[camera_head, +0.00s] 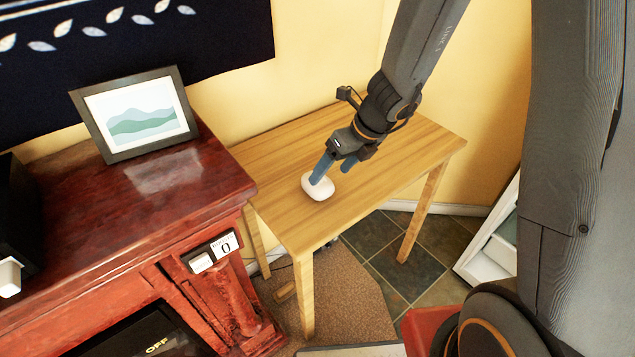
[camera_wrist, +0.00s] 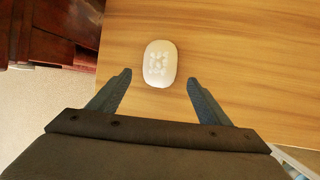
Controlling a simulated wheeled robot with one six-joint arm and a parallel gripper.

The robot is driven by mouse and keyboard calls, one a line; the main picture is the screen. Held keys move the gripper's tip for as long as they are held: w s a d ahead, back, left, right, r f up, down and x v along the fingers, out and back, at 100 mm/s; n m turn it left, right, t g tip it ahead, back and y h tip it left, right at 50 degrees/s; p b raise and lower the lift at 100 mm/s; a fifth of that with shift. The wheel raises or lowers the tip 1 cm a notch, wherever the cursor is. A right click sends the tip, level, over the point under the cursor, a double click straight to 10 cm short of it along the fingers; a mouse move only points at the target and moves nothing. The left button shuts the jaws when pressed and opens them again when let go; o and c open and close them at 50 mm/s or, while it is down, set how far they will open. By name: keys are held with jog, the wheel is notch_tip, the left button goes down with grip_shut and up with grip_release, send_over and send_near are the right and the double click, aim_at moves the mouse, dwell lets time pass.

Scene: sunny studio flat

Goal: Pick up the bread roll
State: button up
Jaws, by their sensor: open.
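The bread roll (camera_head: 317,187) looks like a pale, rounded oval and lies on the wooden table (camera_head: 290,222), near its left part. In the wrist view the roll (camera_wrist: 160,64) shows light marks on its top and lies just beyond the fingertips, midway between them. My gripper (camera_head: 334,170) reaches down from above right, with its blue fingers close to the roll. In the wrist view my gripper (camera_wrist: 157,80) is open, its two fingers apart with nothing between them. The head view does not show clearly whether a finger touches the roll.
A dark red cabinet (camera_head: 150,195) stands left of the table, bearing a framed picture (camera_head: 137,113). The yellow wall (camera_head: 290,50) is behind the table. The table top right of the roll is clear. A white frame-like object (camera_head: 490,240) leans at the right.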

aim_at(324, 182)
jog(key=x, duration=0.6)
jog(key=shift+f+b, duration=0.3)
jog(key=shift+b, duration=0.05)
jog(key=shift+s+a, duration=0.1)
jog(key=shift+a+f, duration=0.1)
jog(key=shift+a, duration=0.05)
jog(key=c, duration=1.1)
